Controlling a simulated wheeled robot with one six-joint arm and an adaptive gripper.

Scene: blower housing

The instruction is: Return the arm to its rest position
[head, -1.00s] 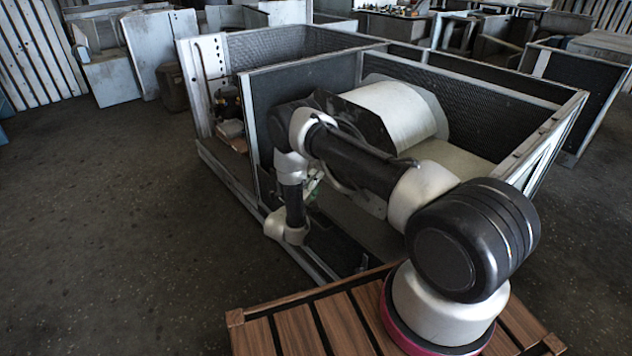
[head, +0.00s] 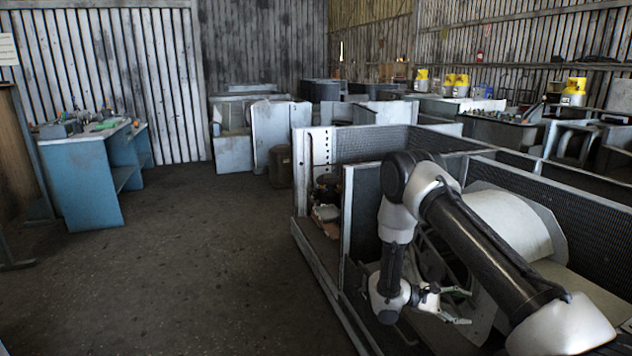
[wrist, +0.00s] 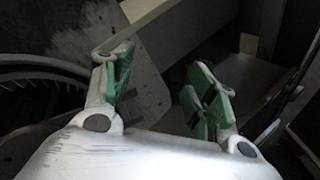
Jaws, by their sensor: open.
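My gripper (head: 461,306) is at the end of my folded arm, low at the right of the head view. Its green-padded fingers point right and stand apart with nothing between them. In the wrist view, the gripper (wrist: 158,95) also shows open and empty. The blower housing (head: 508,222), a pale curved drum, sits inside the metal cabinet frame (head: 322,150), behind and right of my gripper. My forearm covers part of the housing.
Open dark floor (head: 190,270) lies left of the cabinet. A blue workbench (head: 90,180) with small items stands at the far left. Grey cabinets (head: 280,130) and yellow-topped cylinders (head: 573,92) are at the back. The cabinet walls stand close around my gripper.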

